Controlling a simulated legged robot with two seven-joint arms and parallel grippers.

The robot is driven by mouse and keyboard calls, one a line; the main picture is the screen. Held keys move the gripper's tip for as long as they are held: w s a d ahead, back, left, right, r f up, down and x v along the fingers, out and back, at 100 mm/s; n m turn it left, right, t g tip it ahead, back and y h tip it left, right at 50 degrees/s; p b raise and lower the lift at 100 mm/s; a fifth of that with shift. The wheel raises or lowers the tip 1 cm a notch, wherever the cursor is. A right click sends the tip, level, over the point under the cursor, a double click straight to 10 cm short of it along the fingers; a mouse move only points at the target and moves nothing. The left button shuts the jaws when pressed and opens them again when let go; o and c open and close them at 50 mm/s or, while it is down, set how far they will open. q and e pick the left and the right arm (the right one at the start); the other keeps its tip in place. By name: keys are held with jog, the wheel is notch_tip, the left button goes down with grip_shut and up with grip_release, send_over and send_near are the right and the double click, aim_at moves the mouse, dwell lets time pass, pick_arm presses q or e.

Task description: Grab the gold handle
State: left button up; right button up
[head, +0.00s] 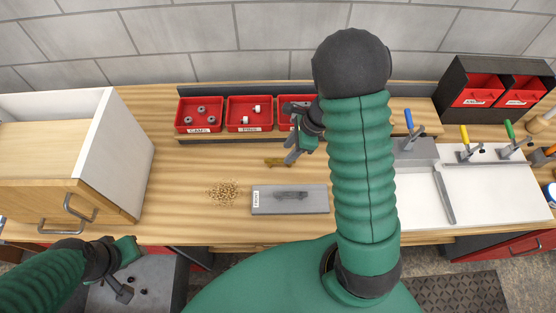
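A small gold handle (275,162) lies on the wooden workbench, just behind the grey board. My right gripper (290,151) is just to the right of and above it, with its fingers pointing down and left. The fingers look apart, with nothing seen between them. The fingertips are close to the handle's right end, and I cannot tell if they touch it. My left gripper (129,272) is low at the left, in front of the bench and far from the handle. Its finger opening is not clear.
A grey labelled board (315,200) with a dark piece on it lies in front of the handle. A pile of small tan bits (223,193) is to its left. Red bins (200,114) line the back. A white cabinet (110,150) stands left; clamps (464,140) and a white board (500,195) are right.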

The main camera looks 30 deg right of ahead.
aim_at(281, 159)
jog(key=x, duration=0.7)
jog(key=shift+w+f, duration=0.2)
jog(key=shift+f, duration=0.1)
jog(key=shift+w+a+f, duration=0.1)
jog(key=shift+f, duration=0.05)
grip_shut()
